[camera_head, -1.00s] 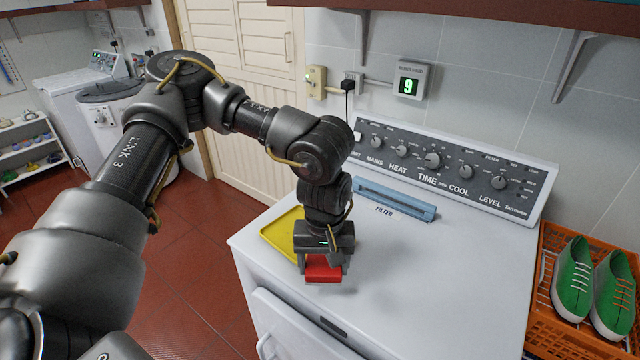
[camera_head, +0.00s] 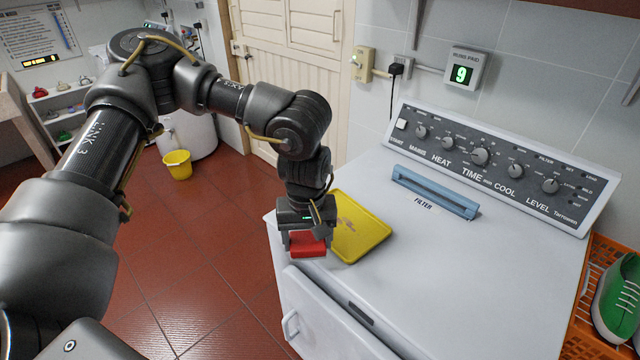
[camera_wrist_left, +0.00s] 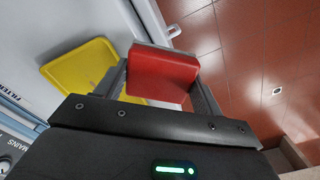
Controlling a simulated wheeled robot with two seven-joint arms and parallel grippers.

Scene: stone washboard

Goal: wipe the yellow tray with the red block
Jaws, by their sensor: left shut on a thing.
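The yellow tray (camera_head: 362,232) lies on the white machine's top near its left edge, with some greyish marks on its surface. My left gripper (camera_head: 305,240) is shut on the red block (camera_head: 308,246), at the tray's left side. In the left wrist view the red block (camera_wrist_left: 162,74) sits between the fingers, and the yellow tray (camera_wrist_left: 82,68) shows to its left, partly hidden by the gripper. The block appears to be out past the machine's left edge, over the floor. I cannot tell its exact height. My right gripper is not in view.
The white machine (camera_head: 480,270) has a blue filter bar (camera_head: 435,190) and a knob panel (camera_head: 490,160) at the back. An orange crate (camera_head: 590,290) with a green shoe (camera_head: 622,300) stands at the right. A yellow bucket (camera_head: 178,165) stands on the red floor. The machine's top right of the tray is clear.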

